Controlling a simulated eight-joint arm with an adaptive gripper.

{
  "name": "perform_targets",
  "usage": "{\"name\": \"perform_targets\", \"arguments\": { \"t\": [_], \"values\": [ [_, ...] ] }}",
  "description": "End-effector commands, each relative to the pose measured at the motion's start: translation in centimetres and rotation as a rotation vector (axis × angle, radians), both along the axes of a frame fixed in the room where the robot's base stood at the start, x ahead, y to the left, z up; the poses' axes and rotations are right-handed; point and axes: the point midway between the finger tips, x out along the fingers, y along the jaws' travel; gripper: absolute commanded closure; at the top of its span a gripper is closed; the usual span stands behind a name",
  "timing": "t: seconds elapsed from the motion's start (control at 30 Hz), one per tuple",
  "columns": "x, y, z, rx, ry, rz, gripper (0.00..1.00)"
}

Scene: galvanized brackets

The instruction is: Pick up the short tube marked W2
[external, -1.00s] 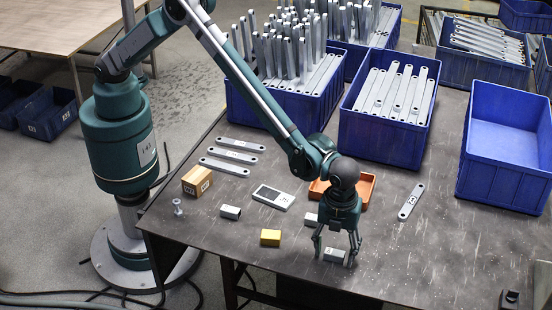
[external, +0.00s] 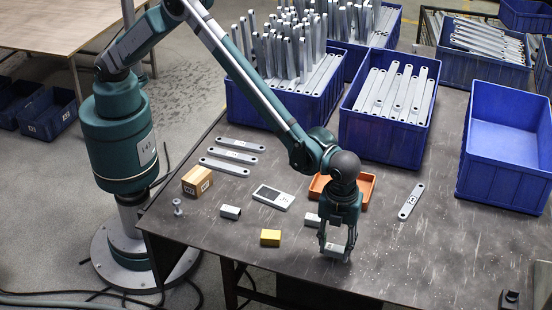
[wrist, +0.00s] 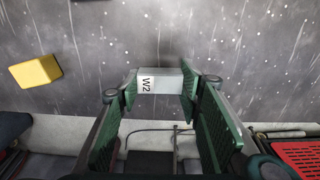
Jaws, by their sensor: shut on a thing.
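The short grey tube marked W2 (wrist: 160,82) sits between my fingertips in the wrist view, with its black W2 label facing the camera. In the external view the same tube (external: 334,250) is held at the fingertips, near the front of the dark table (external: 420,262). My gripper (external: 336,247) points down and is shut on it, one finger on each side. I cannot tell clearly whether there is a gap between the tube and the table top.
A yellow block (external: 270,238) lies left of my gripper. Another short grey tube (external: 311,220) is just behind it, and one more (external: 230,212) lies further left. An orange tray (external: 366,190) is behind the gripper.

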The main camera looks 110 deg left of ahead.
Motion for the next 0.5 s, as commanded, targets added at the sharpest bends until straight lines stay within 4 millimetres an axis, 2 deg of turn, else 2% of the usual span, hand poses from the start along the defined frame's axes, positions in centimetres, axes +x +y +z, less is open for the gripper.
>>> {"name": "perform_targets", "arguments": {
  "t": [0.3, 0.5],
  "values": [
    [0.0, 0.0, 5.0, 0.000, 0.000, 0.000, 0.77],
    [0.0, 0.0, 7.2, 0.000, 0.000, 0.000, 0.77]
  ]
}}
